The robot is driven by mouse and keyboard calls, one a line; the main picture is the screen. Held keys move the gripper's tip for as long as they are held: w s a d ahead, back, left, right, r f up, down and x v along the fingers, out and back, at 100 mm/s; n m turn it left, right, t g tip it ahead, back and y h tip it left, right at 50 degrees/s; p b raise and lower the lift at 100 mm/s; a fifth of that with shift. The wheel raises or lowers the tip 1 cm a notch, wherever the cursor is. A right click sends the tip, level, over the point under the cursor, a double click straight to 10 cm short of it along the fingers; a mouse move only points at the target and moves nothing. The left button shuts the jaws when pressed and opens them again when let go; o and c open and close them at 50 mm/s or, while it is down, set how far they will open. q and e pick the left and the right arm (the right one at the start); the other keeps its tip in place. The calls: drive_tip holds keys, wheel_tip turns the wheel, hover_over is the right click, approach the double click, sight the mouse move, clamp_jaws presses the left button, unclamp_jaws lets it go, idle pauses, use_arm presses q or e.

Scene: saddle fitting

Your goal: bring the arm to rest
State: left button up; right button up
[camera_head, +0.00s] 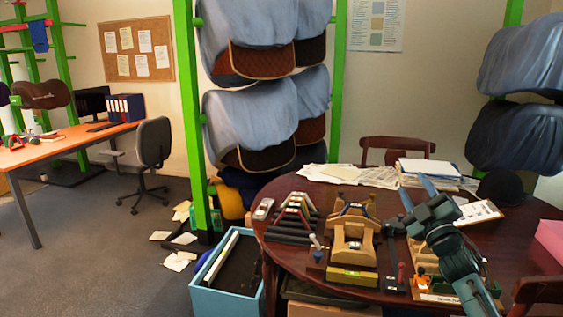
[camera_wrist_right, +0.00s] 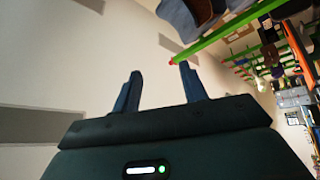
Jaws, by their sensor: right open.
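My right gripper (camera_head: 416,190) is raised over the right part of the round dark table (camera_head: 320,191), its two fingers pointing up and away. The fingers stand apart with nothing between them. The right wrist view also shows my right gripper (camera_wrist_right: 160,75) open and empty, with a pale wall or ceiling beyond it. My right arm comes in from the lower right and hides part of the table top behind it. My left gripper is not in view.
A wooden fixture (camera_head: 353,240) and a rack of dark bars (camera_head: 293,220) stand on the table near my arm. Papers (camera_head: 428,167) lie at the back. A green post (camera_head: 190,110) with draped saddles (camera_head: 265,60) rises behind. A blue bin (camera_head: 228,296) stands on the floor.

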drive_tip(key=w+d+f+m+g+h, duration=0.2)
drive_tip(key=d+f+m+g+h, duration=0.35)
drive_tip(key=f+m, duration=0.45)
drive_tip(key=s+a+f+g+y, duration=0.2)
drive_tip(key=s+a+f, duration=0.6)
drive_tip(key=f, duration=0.3)
drive_tip(key=s+a+f+g+y, duration=0.1)
drive_tip(key=s+a+f, duration=0.3)
drive_tip(key=s, duration=0.6)
drive_tip(key=s+a+f+g+y, duration=0.1)
drive_tip(key=s+a+f, duration=0.4)
drive_tip(key=s, duration=0.6)
drive_tip(key=s+a+f+g+y, duration=0.1)
drive_tip(key=s+a+f, duration=0.4)
drive_tip(key=s, duration=0.6)
drive_tip(key=shift+f+g, duration=0.15)
drive_tip(key=shift+g, duration=0.6)
